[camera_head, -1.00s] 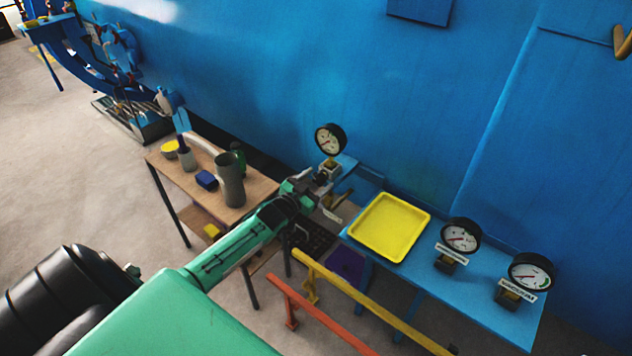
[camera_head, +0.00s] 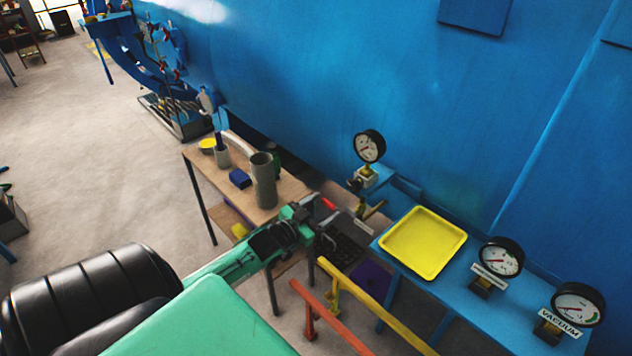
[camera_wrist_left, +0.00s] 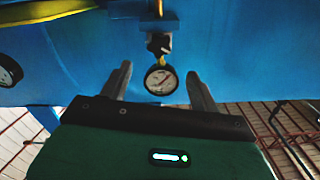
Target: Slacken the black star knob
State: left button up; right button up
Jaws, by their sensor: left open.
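A pressure gauge (camera_head: 369,146) stands on a pale valve block at the far left end of the blue bench. A small black knob (camera_head: 355,184) shows at the left side of that block; its star shape is too small to make out. My left gripper (camera_head: 329,222) is open and empty, below and left of the gauge and apart from it. In the left wrist view the open fingers (camera_wrist_left: 160,74) frame the gauge (camera_wrist_left: 161,80), which appears upside down beyond them. A dark part (camera_wrist_left: 158,45) shows beside its brass stem. My right gripper is not in view.
A yellow tray (camera_head: 423,243) and two more gauges (camera_head: 501,257) (camera_head: 577,304) stand on the blue bench. A wooden table (camera_head: 288,192) holds a grey cylinder (camera_head: 264,181) and cups. Yellow (camera_head: 375,308) and orange (camera_head: 328,316) rails run in front. The blue vessel wall rises behind.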

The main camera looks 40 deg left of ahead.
pick_arm(q)
jog(key=shift+s, duration=0.95)
